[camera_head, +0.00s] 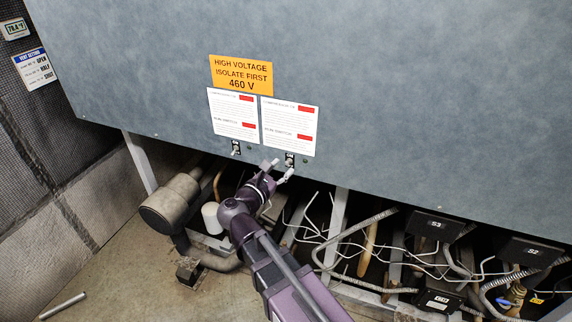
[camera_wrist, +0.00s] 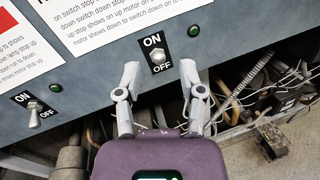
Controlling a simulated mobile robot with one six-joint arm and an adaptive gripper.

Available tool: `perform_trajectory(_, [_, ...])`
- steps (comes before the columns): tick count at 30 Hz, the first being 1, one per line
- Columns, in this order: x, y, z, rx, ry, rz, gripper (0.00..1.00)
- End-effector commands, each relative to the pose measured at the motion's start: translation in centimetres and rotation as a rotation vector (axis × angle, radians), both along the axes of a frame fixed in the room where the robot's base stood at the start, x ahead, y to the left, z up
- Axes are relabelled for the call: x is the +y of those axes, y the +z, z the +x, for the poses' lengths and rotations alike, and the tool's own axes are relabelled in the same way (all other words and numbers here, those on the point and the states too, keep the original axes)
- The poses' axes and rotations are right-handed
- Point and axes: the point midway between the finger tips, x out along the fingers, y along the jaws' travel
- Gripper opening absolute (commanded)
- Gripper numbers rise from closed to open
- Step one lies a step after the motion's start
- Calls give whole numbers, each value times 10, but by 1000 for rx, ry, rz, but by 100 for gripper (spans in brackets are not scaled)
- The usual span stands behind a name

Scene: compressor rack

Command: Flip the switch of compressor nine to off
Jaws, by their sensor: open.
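Two toggle switches sit at the lower edge of the blue-grey panel. The right switch (camera_head: 290,160) is just beyond my gripper (camera_head: 277,170); in the wrist view this switch (camera_wrist: 158,56) lies ahead, between the lines of the two fingers. Its plate reads ON above and OFF below; its silver lever is seen nearly end-on, so I cannot tell its position. The left switch (camera_head: 236,147) also shows in the wrist view (camera_wrist: 34,110). My gripper (camera_wrist: 161,85) is open and empty, its fingers apart. The compressor numbers on the cards are too small to read.
White instruction cards (camera_head: 234,113) (camera_head: 289,125) and an orange 460 V sign (camera_head: 241,74) are above the switches. Green lamps (camera_wrist: 193,30) (camera_wrist: 55,88) sit beside them. Below the panel are a grey cylinder (camera_head: 170,200), hoses and loose wires (camera_head: 335,240).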

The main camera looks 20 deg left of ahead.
Motion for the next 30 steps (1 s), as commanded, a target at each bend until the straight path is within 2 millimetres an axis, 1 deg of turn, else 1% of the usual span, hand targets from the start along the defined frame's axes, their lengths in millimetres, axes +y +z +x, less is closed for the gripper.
perform_trajectory(1, [-1, 0, 6, 0, -1, 0, 51])
perform_trajectory(3, [-3, 0, 12, 0, -1, 0, 51])
perform_trajectory(9, [-6, 0, 21, 0, 0, 0, 51])
perform_trajectory(20, [-7, 0, 23, 0, 0, 0, 51])
perform_trajectory(21, [-7, 0, 23, 0, 0, 0, 39])
perform_trajectory(23, [-7, 0, 23, 0, 0, 0, 21])
perform_trajectory(24, [-7, 0, 23, 0, -1, 0, 9])
perform_trajectory(25, [-7, 0, 23, 0, -1, 0, 0])
perform_trajectory(30, [-8, 0, 23, 0, -1, 0, 0])
